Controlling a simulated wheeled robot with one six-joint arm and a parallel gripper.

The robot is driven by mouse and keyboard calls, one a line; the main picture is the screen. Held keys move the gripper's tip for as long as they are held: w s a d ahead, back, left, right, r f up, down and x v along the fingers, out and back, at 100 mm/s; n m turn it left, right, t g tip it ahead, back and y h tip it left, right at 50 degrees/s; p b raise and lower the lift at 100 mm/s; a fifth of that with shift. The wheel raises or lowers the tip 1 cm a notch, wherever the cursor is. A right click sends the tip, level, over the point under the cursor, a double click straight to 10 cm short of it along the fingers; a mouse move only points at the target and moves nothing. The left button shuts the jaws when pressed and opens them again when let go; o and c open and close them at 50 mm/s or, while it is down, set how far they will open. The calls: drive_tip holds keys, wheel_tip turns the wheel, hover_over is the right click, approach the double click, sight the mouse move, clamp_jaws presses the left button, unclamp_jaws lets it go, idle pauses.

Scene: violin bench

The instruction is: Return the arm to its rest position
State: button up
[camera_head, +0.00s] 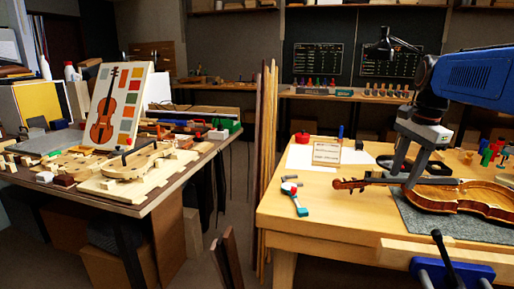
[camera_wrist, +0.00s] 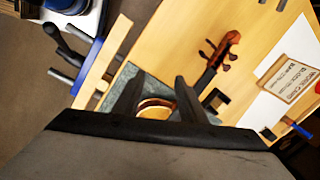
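My gripper (camera_head: 403,181) hangs over the neck end of a brown violin (camera_head: 455,193) on the right bench. Its two fingers point down and stand apart. The wrist view shows the gripper (camera_wrist: 159,80) open, with nothing held between its fingers. Part of the violin body (camera_wrist: 155,108) shows beyond the gap, and the scroll (camera_wrist: 229,42) lies to the right. The violin rests on a grey mat (camera_head: 412,224), its scroll pointing left. I cannot tell how far the fingertips are above the violin. My blue arm reaches in from the right.
A card on a stand (camera_head: 327,153), a teal-and-white tool (camera_head: 296,201) and a red item (camera_head: 302,137) are on the right bench (camera_head: 285,225). A blue vise (camera_head: 452,272) is at its front edge. A cluttered bench (camera_head: 160,200) stands left, with floor between.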

drive_tip(key=s+a+f+n+t, duration=0.1)
drive_tip(key=s+a+f+n, duration=0.4)
drive_tip(key=s+f+n, duration=0.2)
drive_tip(key=s+a+f+n+t, duration=0.2)
drive_tip(key=s+a+f+n, duration=0.3)
drive_tip(key=s+f+n, duration=0.3)
drive_tip(key=s+f, duration=0.3)
drive_tip(key=s, duration=0.4)
drive_tip(key=shift+a+f+n+h, duration=0.15)
drive_tip(key=shift+f+n+h, duration=0.15)
drive_tip(key=shift+f, duration=0.05)
